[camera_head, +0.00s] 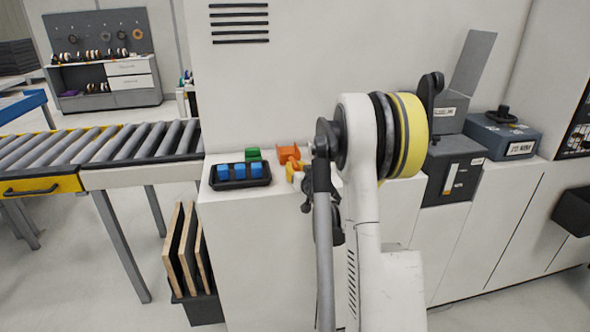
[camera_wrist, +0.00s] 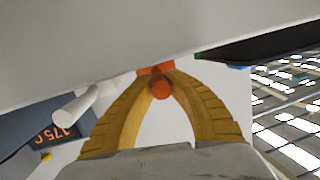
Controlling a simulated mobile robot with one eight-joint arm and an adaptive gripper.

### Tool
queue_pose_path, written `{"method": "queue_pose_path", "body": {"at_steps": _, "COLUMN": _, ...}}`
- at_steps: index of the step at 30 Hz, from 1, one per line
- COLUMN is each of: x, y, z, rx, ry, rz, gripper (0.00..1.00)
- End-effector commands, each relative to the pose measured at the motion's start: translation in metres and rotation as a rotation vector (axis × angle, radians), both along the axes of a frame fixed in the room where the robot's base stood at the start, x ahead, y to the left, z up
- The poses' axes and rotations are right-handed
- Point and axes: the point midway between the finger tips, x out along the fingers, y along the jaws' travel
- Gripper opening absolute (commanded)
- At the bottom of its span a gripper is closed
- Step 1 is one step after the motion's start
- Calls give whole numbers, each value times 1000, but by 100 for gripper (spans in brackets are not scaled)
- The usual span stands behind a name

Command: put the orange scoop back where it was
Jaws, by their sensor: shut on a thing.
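The orange scoop (camera_head: 287,153) is at the top of the white cabinet in the head view, right of the green object. In the wrist view the orange scoop (camera_wrist: 161,88) sits between the tips of my yellow fingers. My gripper (camera_wrist: 160,76) is shut on it, the fingers bowed and meeting at the orange part. In the head view my gripper (camera_head: 294,167) shows only as small yellow pieces, partly hidden by my arm. I cannot tell whether the scoop touches the cabinet top.
A black tray (camera_head: 240,185) with blue blocks stands left of my gripper, with a green object (camera_head: 253,154) behind it. A roller conveyor (camera_head: 110,146) adjoins on the left. Grey boxes (camera_head: 453,170) stand right of my arm. A pale surface (camera_wrist: 90,45) fills the top of the wrist view.

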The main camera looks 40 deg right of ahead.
Motion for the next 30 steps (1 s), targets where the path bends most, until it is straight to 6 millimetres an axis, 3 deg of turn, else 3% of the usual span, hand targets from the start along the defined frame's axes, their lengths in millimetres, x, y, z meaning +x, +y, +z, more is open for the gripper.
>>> {"method": "queue_pose_path", "body": {"at_steps": 4, "x": 0, "y": 0, "z": -3, "rx": 0, "ry": 0, "rz": 0, "gripper": 0}}
{"method": "queue_pose_path", "body": {"at_steps": 5, "x": 0, "y": 0, "z": -4, "rx": 0, "ry": 0, "rz": 0, "gripper": 19}}
{"method": "queue_pose_path", "body": {"at_steps": 6, "x": 0, "y": 0, "z": -3, "rx": 0, "ry": 0, "rz": 0, "gripper": 31}}
{"method": "queue_pose_path", "body": {"at_steps": 7, "x": 0, "y": 0, "z": -3, "rx": 0, "ry": 0, "rz": 0, "gripper": 35}}
{"method": "queue_pose_path", "body": {"at_steps": 18, "x": -1, "y": 0, "z": 3, "rx": 0, "ry": 0, "rz": 0, "gripper": 35}}
{"method": "queue_pose_path", "body": {"at_steps": 23, "x": -26, "y": 11, "z": 8, "rx": 0, "ry": 0, "rz": -1, "gripper": 35}}
{"method": "queue_pose_path", "body": {"at_steps": 30, "x": -76, "y": 33, "z": 16, "rx": 1, "ry": 0, "rz": -1, "gripper": 35}}
